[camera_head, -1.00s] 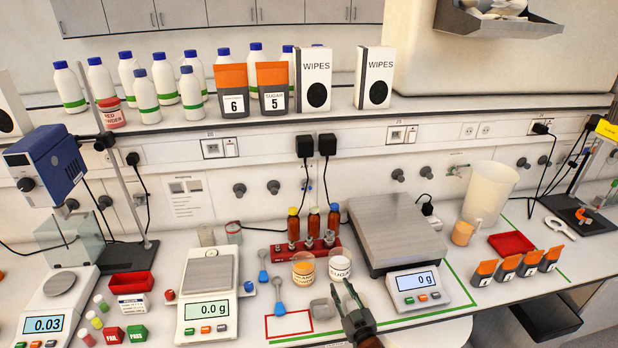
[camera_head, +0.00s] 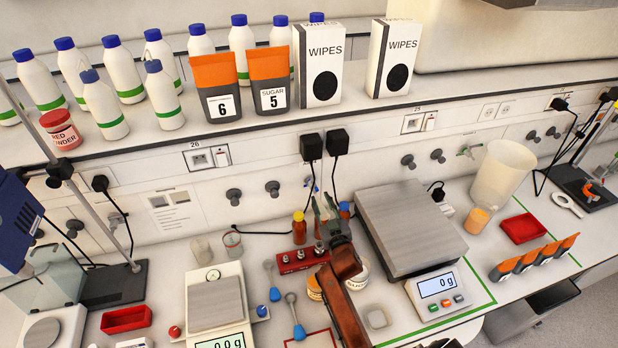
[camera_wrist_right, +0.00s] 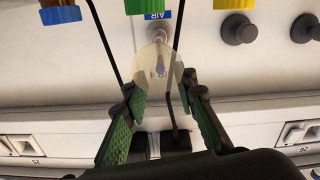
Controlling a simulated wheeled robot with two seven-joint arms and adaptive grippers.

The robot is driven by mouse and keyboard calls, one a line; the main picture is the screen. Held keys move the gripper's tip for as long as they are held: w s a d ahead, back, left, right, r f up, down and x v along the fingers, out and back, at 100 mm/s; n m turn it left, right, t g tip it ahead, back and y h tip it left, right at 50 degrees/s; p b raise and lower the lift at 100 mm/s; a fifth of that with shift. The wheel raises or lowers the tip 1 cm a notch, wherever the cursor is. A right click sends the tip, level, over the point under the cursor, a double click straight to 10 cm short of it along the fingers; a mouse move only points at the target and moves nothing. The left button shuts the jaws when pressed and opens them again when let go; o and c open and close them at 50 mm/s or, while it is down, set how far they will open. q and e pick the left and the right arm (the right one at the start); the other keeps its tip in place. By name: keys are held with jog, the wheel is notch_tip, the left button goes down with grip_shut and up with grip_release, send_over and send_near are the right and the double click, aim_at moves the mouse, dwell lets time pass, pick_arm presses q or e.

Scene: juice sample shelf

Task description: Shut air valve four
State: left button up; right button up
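The air valve (camera_wrist_right: 160,68) shows on the wall in the right wrist view, by a blue AIR label (camera_wrist_right: 157,15) that appears upside down. A pale, see-through round piece covers part of it. My right gripper (camera_wrist_right: 163,95) is open, its green fingers spread to either side below the valve, apart from it. In the head view my right gripper (camera_head: 326,207) is raised near the wall, above the small-bottle rack. The valve's number and handle position cannot be read. My left gripper is not in view.
Small capped bottles (camera_head: 299,228) stand in a red rack (camera_head: 290,262) under my right gripper. Two black plugs with cables (camera_head: 311,147) hang close above it. A large scale (camera_head: 405,235) stands to the right. Other grey wall knobs (camera_head: 273,188) are to the left.

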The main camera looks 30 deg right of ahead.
aim_at(316, 187)
jog(key=shift+p+x, duration=0.35)
jog(key=shift+x, duration=3.25)
jog(key=shift+c, duration=0.4)
jog(key=shift+r, duration=0.1)
grip_shut()
